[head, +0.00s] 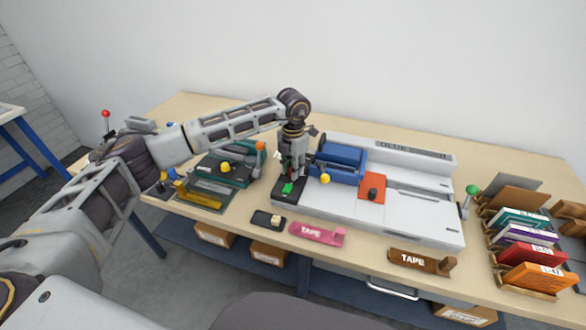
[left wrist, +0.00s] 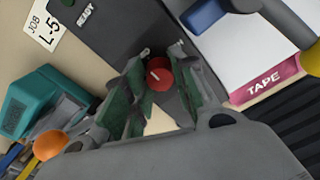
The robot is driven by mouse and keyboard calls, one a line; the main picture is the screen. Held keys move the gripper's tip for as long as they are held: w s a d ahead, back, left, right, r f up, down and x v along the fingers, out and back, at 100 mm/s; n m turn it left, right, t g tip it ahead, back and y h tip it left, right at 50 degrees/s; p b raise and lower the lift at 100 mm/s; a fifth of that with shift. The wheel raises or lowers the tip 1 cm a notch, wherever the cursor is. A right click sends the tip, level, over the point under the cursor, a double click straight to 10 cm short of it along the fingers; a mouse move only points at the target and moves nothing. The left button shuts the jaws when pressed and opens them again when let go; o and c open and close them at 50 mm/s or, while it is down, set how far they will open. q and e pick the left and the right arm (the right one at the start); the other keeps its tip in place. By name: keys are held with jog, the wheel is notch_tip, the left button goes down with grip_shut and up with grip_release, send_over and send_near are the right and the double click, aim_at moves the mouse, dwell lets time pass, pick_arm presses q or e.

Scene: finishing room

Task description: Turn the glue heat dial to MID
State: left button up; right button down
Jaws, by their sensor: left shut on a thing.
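A red round dial (left wrist: 159,77) with a short white pointer line shows in the left wrist view, on a dark panel (left wrist: 100,35) marked READY. My left gripper (left wrist: 160,82) points down and is shut on this dial, with a finger on each side. In the head view my left gripper (head: 291,178) is over the dark panel (head: 283,195) at the left end of a long white glue machine (head: 420,211), and it hides the dial. A green part (head: 288,188) shows at the fingertips. I cannot read any heat marks around the dial. My right gripper is not in view.
Pink (head: 317,234) and brown (head: 420,262) TAPE holders lie in front. A green-grey device (head: 222,170) stands left. Book racks (head: 530,245) stand right.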

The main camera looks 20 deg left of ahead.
pick_arm(q)
jog(key=o, duration=1.1)
jog(key=shift+c, duration=0.2)
notch_tip(320, 180, up, 12)
dwell(0.6)
